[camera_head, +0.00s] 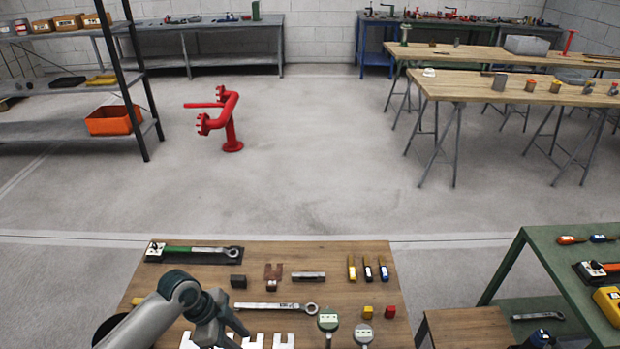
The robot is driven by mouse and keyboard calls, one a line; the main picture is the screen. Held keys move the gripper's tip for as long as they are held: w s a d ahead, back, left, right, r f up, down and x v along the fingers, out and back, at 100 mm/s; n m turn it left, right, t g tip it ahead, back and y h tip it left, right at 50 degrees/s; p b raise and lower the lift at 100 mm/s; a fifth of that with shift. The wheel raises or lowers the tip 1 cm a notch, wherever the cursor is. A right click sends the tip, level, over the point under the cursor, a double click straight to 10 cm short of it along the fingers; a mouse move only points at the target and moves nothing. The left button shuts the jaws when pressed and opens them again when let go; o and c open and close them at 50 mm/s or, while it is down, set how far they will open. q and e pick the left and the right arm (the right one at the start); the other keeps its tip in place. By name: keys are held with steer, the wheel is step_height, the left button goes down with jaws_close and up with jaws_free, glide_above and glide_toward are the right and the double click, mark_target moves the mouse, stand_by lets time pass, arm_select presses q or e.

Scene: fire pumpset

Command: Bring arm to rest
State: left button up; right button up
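My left arm comes in from the bottom left over the near wooden table (205,271). Its wrist is bent over the table's front left part. My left gripper (232,333) points down toward the tabletop near some pale notched pieces at the bottom edge. The fingertips are small and partly cut off, so I cannot tell whether they are open or shut, or whether they touch anything. My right gripper does not show clearly anywhere in the picture.
The near table bears a wrench (275,307), a green-handled tool (185,251), two gauges (328,321), small blocks and several small bottles. A green bench (540,245) stands at right. A red pipe stand (230,125) stands on the open floor beyond.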

arm_select(q)
steer(key=s+d+f+n+t, duration=0.1)
steer(key=s+d+n, duration=0.15)
steer(key=s, duration=0.35)
steer(key=s+d+f+n+t, duration=0.1)
steer(key=s+n, duration=0.3)
steer(key=s, duration=0.2)
steer(key=s+a+r+n+t+y, duration=0.1)
steer(key=s+a+r+n+y, duration=0.1)
steer(key=s+a+n, duration=0.3)
steer(key=s+a+r+n+y, duration=0.2)
steer(key=s+a+n, duration=0.2)
steer(key=s, duration=0.4)
step_height(320, 180, down, 31)
steer(key=s+g+b, duration=0.1)
steer(key=b, duration=0.1)
steer(key=s+a+f+g+b, duration=0.1)
steer(key=s+a+f+b, duration=0.1)
steer(key=s+f, duration=1.6)
steer(key=shift+a+f+m+y, duration=0.3)
steer(key=shift+a+f+m, duration=0.1)
steer(key=shift+f, duration=0.2)
